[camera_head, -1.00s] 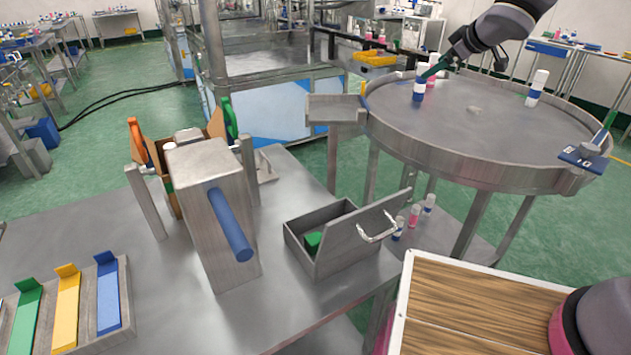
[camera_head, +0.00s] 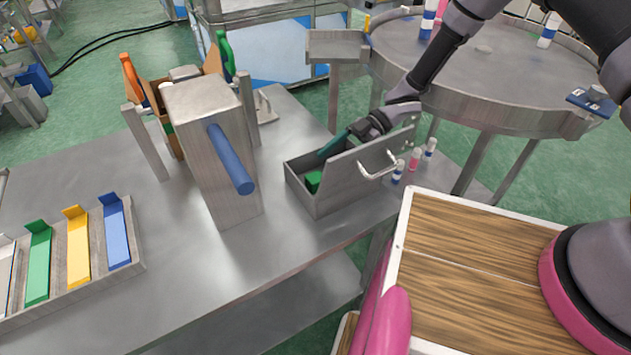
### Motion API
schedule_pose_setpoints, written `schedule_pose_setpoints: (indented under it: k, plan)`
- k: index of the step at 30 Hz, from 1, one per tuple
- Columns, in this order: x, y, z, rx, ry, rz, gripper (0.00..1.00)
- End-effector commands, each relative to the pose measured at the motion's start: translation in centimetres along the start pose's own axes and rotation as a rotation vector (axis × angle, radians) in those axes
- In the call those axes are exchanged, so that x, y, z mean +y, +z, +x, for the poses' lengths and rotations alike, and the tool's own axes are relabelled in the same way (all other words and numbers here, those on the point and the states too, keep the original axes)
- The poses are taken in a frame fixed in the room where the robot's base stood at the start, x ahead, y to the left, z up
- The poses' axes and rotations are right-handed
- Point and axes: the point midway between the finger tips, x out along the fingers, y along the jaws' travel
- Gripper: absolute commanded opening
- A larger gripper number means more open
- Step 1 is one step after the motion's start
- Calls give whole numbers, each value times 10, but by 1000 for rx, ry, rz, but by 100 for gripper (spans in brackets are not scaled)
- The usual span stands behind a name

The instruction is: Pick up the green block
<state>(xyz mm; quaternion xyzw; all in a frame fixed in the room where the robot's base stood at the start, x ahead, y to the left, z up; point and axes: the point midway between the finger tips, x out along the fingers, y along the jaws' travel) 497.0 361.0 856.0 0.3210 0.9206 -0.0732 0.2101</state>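The green block (camera_head: 313,181) lies inside an open grey metal box (camera_head: 331,206) on the steel table. A gap to the block seems to show. The fingers are seen edge-on and small, so their opening cannot be made out.
A grey post block with a blue rod (camera_head: 231,160) stands left of the box. Several small bottles (camera_head: 414,160) stand right of the lid. A round steel table (camera_head: 480,100) is behind. Coloured strips (camera_head: 78,246) lie in a tray at left. The table front is clear.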

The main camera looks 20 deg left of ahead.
Motion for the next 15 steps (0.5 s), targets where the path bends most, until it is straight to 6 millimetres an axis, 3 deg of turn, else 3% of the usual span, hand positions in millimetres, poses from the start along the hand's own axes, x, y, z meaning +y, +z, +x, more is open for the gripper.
schedule_pose_setpoints:
  k: [9, 15]
  plan:
    - [-6, 5, 44, 1, -1, 1, 85]
    - [-5, 5, 55, -1, 2, 1, 85]
